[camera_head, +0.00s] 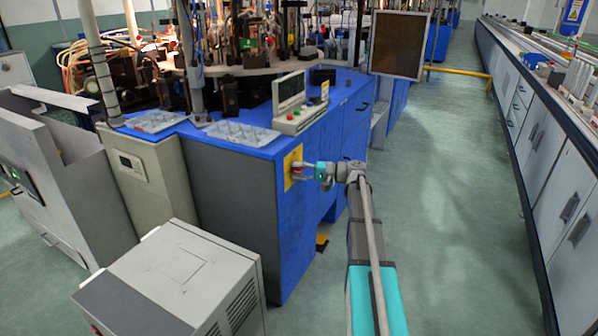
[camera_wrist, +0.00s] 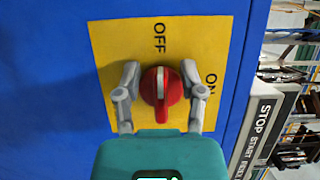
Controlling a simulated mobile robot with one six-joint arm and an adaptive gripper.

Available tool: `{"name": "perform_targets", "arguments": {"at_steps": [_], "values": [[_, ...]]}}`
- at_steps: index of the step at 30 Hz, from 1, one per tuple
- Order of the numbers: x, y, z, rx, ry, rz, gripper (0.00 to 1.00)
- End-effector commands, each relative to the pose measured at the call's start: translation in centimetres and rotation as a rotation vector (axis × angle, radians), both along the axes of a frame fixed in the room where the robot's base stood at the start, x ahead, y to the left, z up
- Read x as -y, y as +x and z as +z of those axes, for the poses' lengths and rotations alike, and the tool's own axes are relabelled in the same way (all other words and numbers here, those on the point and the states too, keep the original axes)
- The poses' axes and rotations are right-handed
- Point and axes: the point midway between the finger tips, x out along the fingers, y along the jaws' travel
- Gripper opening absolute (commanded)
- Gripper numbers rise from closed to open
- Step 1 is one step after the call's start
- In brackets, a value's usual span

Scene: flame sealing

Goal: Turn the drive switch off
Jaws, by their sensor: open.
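The drive switch (camera_wrist: 161,88) is a red rotary knob with a white stripe, on a yellow plate (camera_wrist: 115,45) marked OFF and ON. In the wrist view the knob's long axis runs nearly up and down, and its white stripe lies toward the OFF label (camera_wrist: 159,39); the ON label (camera_wrist: 210,85) is to its right. My gripper (camera_wrist: 158,80) is open, with one finger on each side of the knob. Whether the fingers touch it I cannot tell. In the head view my gripper (camera_head: 303,171) is at the yellow plate (camera_head: 289,161) on the blue cabinet's end.
The blue cabinet (camera_head: 236,206) carries a control box (camera_head: 300,120) with buttons and clear trays (camera_head: 243,133). A grey cabinet unit (camera_head: 181,278) stands at the front left. A dark screen (camera_head: 399,45) is behind my arm. The green floor (camera_head: 455,200) on the right is clear.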

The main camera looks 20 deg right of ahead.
Motion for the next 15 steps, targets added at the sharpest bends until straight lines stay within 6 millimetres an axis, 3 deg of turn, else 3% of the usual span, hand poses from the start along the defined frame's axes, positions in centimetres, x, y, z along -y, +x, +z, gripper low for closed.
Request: {"name": "perform_targets", "arguments": {"at_steps": [8, 15], "values": [[1.0, -0.6, 0.0, 0.000, 0.000, 0.000, 0.51], [3.6, -2.1, 0.0, 0.000, 0.000, -0.002, 0.51]]}}
